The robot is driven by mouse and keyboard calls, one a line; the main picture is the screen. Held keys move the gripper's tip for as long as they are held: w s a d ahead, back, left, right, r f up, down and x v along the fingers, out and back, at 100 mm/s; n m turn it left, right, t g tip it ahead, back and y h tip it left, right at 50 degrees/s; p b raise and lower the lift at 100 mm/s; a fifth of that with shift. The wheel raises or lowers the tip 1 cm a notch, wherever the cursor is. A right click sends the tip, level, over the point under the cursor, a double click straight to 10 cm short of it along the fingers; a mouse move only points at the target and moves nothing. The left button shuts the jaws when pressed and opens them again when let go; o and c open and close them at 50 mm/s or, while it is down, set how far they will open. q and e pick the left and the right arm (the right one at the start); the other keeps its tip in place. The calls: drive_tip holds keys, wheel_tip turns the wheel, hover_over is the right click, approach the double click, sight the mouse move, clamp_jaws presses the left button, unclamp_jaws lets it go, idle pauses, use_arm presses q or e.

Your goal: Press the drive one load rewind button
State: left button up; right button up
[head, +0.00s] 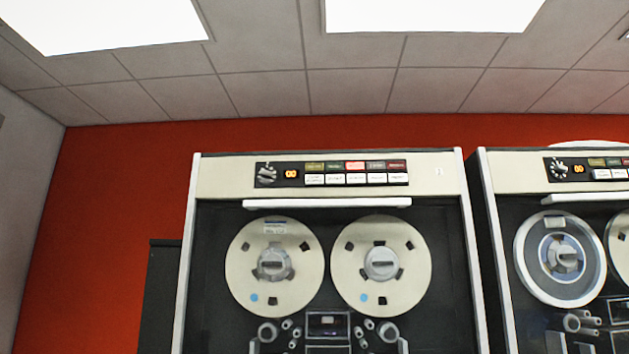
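A tape drive (429,173) stands upright ahead, with a cream top panel and white side edges. Its dark control strip (331,174) holds a knob (266,174), an orange digit display (291,174), a row of coloured indicator lamps (355,166) and a row of white push buttons (356,179) below them. The button labels are too small to read, so I cannot tell which is load rewind. The pinkish-red middle lamp looks brighter than the others. Two cream reels (275,266) sit below the strip. Neither of my grippers is in view.
A second tape drive (497,180) stands close on the right, cut off by the picture edge, with a grey-rimmed reel (561,258). A dark cabinet (161,297) is at the left. A red wall (100,220) is behind, with lit ceiling panels above.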

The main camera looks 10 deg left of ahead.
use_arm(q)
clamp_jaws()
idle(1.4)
